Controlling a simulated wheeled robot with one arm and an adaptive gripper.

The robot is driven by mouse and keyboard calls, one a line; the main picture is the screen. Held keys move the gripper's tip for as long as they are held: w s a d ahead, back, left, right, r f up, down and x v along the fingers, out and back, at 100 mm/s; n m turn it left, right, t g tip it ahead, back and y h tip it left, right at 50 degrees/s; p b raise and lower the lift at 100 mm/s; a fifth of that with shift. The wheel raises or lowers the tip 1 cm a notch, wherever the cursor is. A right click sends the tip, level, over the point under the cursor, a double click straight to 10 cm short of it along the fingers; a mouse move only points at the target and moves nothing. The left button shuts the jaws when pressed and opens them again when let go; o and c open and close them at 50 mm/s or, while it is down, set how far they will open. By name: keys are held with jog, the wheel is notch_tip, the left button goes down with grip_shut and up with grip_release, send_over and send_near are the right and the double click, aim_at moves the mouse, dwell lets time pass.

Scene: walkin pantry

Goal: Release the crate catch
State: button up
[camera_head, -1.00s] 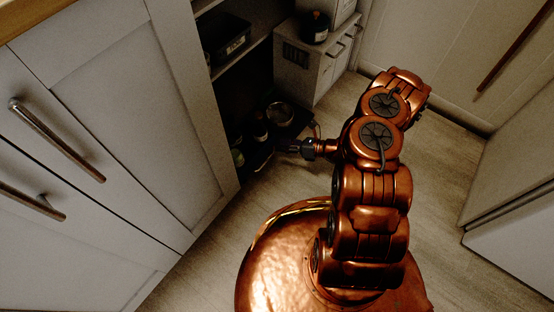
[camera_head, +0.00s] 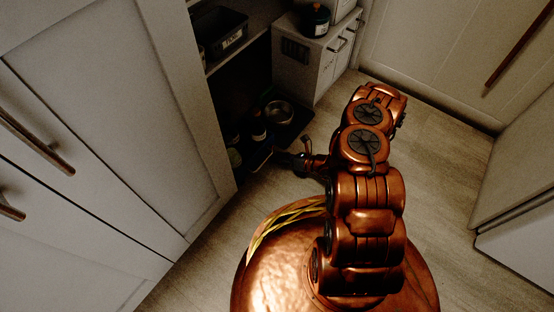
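My gripper (camera_head: 283,158) is a dark, small shape at the end of my copper arm, low in front of the dark shelf opening at the left. Its fingers blend into the dark background, so I cannot tell whether they are open or shut. A dark tray or crate (camera_head: 292,133) sits low in the opening, with a metal bowl (camera_head: 278,112) and dark bottles (camera_head: 258,128) in or beside it. I cannot make out a catch. A black crate (camera_head: 220,33) stands on the shelf above.
White cabinet doors with bar handles (camera_head: 38,142) fill the left side. A small white cabinet (camera_head: 310,62) with a dark jar (camera_head: 315,20) on top stands at the back. Wooden floor (camera_head: 440,165) is free to the right, up to the white walls and panels.

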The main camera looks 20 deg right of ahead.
jog(key=shift+w+a+f, duration=0.15)
jog(key=shift+w+a, duration=0.15)
jog(key=shift+a, duration=0.05)
grip_shut()
